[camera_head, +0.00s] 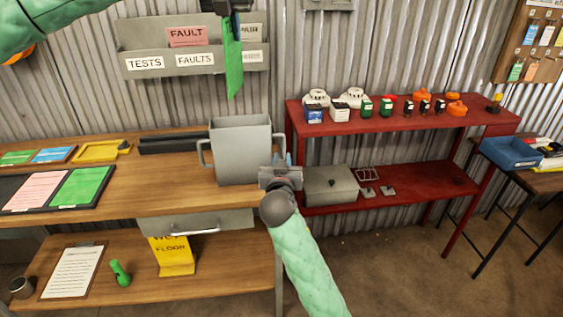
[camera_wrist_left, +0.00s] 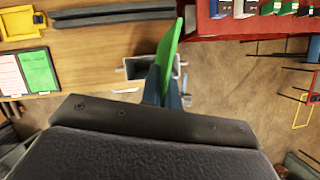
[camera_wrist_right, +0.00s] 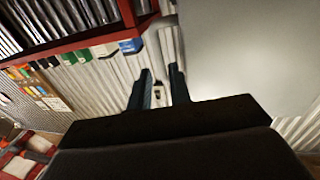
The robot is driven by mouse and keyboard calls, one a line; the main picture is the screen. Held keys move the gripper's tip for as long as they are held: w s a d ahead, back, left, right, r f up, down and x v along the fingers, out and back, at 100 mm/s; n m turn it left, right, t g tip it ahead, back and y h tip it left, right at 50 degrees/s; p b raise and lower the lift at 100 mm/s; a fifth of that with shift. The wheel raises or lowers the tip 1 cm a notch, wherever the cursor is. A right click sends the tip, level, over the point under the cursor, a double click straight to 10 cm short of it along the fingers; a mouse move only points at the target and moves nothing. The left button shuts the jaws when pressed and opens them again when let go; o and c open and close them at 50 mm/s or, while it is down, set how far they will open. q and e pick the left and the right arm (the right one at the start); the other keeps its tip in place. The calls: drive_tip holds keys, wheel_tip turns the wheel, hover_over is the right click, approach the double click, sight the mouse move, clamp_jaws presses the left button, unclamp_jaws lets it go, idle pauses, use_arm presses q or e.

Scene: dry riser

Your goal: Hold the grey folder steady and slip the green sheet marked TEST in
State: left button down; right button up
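The grey folder (camera_head: 240,155), an open-topped holder with side handles, stands upright at the wooden bench's right end. My right gripper (camera_head: 283,162) is at its right handle, which it mostly hides; the fingers, slightly apart in the right wrist view (camera_wrist_right: 160,75), appear shut on that handle. The folder's grey side (camera_wrist_right: 245,45) fills that view's right. My left gripper (camera_head: 236,8) is shut on the top of the green sheet (camera_head: 233,65), which hangs above the folder, apart from it. The sheet also shows in the left wrist view (camera_wrist_left: 172,48). Its marking cannot be read.
A wall rack (camera_head: 195,60) labelled TESTS and FAULTS is behind the sheet. A tray (camera_head: 60,188) with pink and green sheets lies on the bench's left. A red shelf (camera_head: 400,120) with detectors and a lidded grey box (camera_head: 330,186) stands to the right.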

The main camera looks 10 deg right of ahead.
sight(283, 148)
drive_tip(key=shift+w+d, duration=0.2)
drive_tip(key=shift+w, duration=1)
drive_tip(key=shift+w+d, duration=0.2)
drive_tip(key=shift+w, duration=0.95)
drive_tip(key=shift+w+d, duration=0.2)
drive_tip(key=shift+w, duration=1)
drive_tip(key=shift+c, duration=0.2)
clamp_jaws()
